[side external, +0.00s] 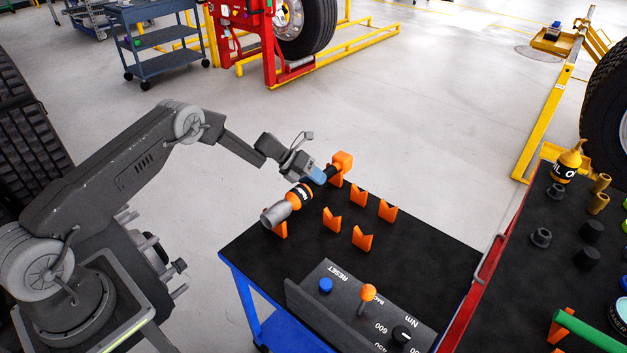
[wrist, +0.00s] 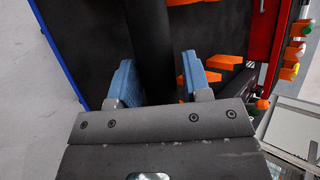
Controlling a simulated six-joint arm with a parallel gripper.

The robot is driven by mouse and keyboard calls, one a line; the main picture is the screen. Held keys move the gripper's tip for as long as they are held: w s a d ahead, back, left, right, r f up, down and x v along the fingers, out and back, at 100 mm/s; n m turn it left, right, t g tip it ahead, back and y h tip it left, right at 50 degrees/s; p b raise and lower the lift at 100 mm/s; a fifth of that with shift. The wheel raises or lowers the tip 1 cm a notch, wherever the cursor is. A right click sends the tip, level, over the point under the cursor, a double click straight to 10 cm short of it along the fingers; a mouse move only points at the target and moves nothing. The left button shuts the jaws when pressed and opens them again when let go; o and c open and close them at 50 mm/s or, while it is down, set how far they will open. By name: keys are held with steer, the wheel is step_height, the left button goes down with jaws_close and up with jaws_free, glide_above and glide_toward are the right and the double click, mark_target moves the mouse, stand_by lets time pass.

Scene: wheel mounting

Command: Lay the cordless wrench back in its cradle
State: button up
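The cordless wrench (side external: 299,196) has a grey nose, an orange and black body, a black handle and an orange end block. It lies along the left edge of the black-topped cart, over orange V-shaped cradle supports (side external: 281,231) near its nose and far end. Its seating in them is partly hidden. My gripper (side external: 317,174) is at the handle. In the wrist view, the blue fingers of my gripper (wrist: 163,80) stand apart on either side of the black handle (wrist: 153,45). A gap shows between the handle and the right finger.
Several empty orange V supports (side external: 362,238) stand to the right of the wrench. A control box (side external: 345,300) with a blue button and orange-topped lever sits at the cart's front. A red-edged cart (side external: 485,265) with sockets and a bottle (side external: 567,163) adjoins on the right.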

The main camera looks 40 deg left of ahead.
steer(key=o, duration=0.4)
steer(key=shift+f, duration=0.1)
steer(key=shift+c, duration=0.2)
steer(key=shift+s+f, duration=0.2)
steer(key=shift+f, duration=0.05)
steer(key=v, duration=1.4)
steer(key=shift+w+r, duration=0.2)
steer(key=s+d+r+m+g+y, duration=0.1)
steer(key=s+d+r+m, duration=0.3)
steer(key=r+m, duration=0.3)
steer(key=s+d+r+m+y, duration=0.1)
steer(key=s+d+r+m, duration=0.45)
steer(key=r, duration=0.25)
steer(key=s+d+r+m+g+y, duration=0.1)
steer(key=s+d+r+m+y, duration=0.2)
steer(key=r+m, duration=0.4)
steer(key=s+d+r+m+t+y, duration=0.1)
steer(key=s+r+m, duration=0.1)
steer(key=s+m, duration=0.7)
steer(key=s+d+r+m+t+y, duration=0.1)
steer(key=s+d+r+m+y, duration=0.1)
steer(key=s+m, duration=0.7)
steer(key=s, duration=0.6)
steer(key=shift+d+r+y, duration=0.15)
steer(key=shift+y, duration=0.15)
